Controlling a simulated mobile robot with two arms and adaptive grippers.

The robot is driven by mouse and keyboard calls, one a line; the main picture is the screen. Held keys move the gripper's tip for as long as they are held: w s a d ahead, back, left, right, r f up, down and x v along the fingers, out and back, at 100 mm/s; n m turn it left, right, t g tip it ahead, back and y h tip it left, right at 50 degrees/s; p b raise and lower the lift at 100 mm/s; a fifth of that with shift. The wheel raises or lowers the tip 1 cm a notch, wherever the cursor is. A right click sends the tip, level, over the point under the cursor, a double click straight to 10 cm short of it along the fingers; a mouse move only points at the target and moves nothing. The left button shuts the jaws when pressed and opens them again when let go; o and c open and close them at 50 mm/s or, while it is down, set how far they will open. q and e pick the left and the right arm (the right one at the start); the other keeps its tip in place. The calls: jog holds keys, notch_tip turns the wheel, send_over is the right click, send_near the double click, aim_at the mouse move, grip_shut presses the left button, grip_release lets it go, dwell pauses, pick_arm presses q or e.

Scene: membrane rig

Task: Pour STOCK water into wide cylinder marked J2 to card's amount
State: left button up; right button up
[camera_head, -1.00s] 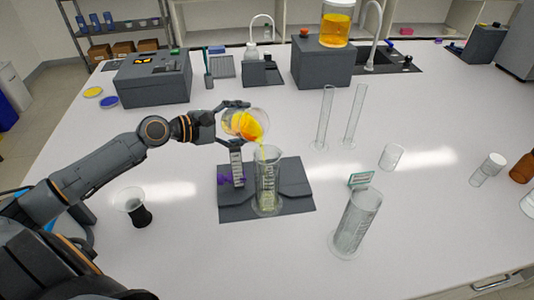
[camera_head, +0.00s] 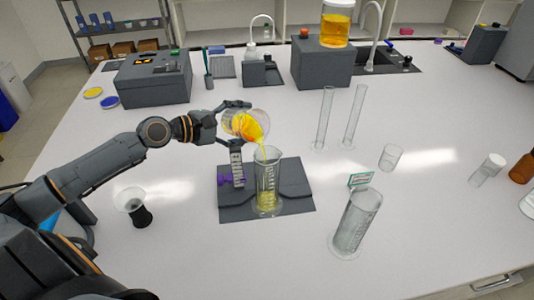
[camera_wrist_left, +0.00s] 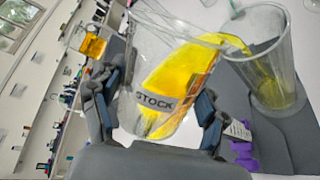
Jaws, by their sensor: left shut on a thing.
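My left gripper (camera_head: 233,123) is shut on a clear beaker of yellow liquid. In the left wrist view this beaker (camera_wrist_left: 150,80) carries the label STOCK. It is tilted to the right, and a yellow stream runs from its lip into a wide graduated cylinder (camera_head: 267,180). The cylinder stands upright on a dark grey mat, with yellow liquid in its lower part; it also shows in the left wrist view (camera_wrist_left: 268,75). I cannot read a J2 mark on it. A small card (camera_head: 360,179) stands at the right, its text too small to read. My right gripper is not in view.
The dark mat (camera_head: 300,207) also bears a marked strip with a purple base (camera_head: 230,180). Another wide cylinder (camera_head: 352,228) stands at front right, two narrow cylinders (camera_head: 325,118) behind. A funnel on a black stand (camera_head: 138,208) is at left.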

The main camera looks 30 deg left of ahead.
pick_arm(q)
jog(key=shift+d+r+m+y+p, duration=0.1)
jog(key=shift+r+m+y+p, duration=0.25)
jog(key=shift+r+p, duration=0.2)
dwell(0.8)
jog(key=shift+s+d+r+m+t+y+p, duration=0.15)
jog(key=shift+s+d+r+m+p, duration=0.2)
jog(key=shift+p, duration=1.45)
jog(key=shift+s+d+r+m+t+y+p, duration=0.15)
jog(key=shift+d+m+p, duration=0.3)
jog(key=shift+p, duration=1.35)
jog(key=shift+w+f, duration=0.1)
